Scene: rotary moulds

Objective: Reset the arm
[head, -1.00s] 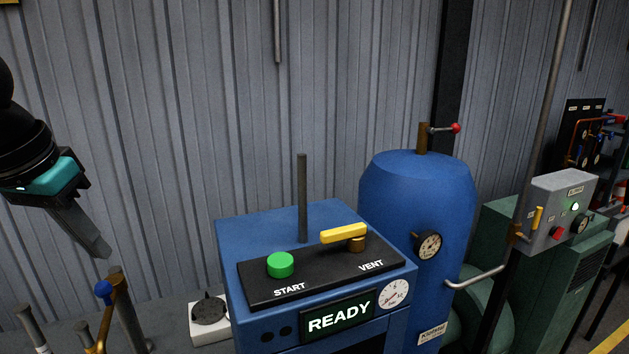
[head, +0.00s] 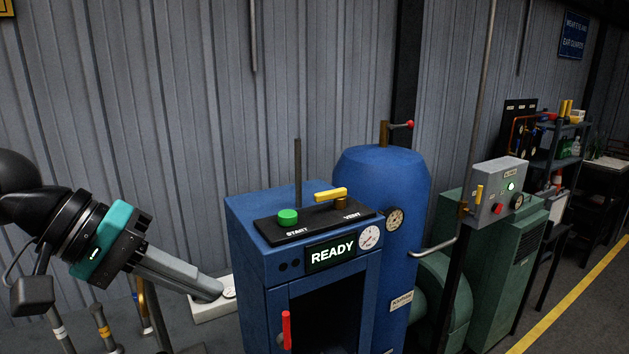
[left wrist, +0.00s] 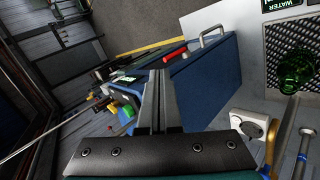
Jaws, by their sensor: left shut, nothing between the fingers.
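My left arm comes in from the left in the head view, and its gripper (head: 207,287) is shut and empty. Its grey fingers point right and down, a little left of the blue machine (head: 254,247) and apart from it as far as I can see. In the left wrist view the closed fingers (left wrist: 157,80) stand in front of the blue machine (left wrist: 205,75). The machine has a green START button (head: 287,217), a yellow VENT lever (head: 330,194) and a lit READY display (head: 331,252). My right gripper is not in view.
A blue tank (head: 378,175) and a green unit with a grey control box (head: 497,183) stand right of the machine. A red handle (head: 286,330) sticks out at the machine's front. Several upright tools stand at the lower left. Floor is free by the yellow line (head: 570,292).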

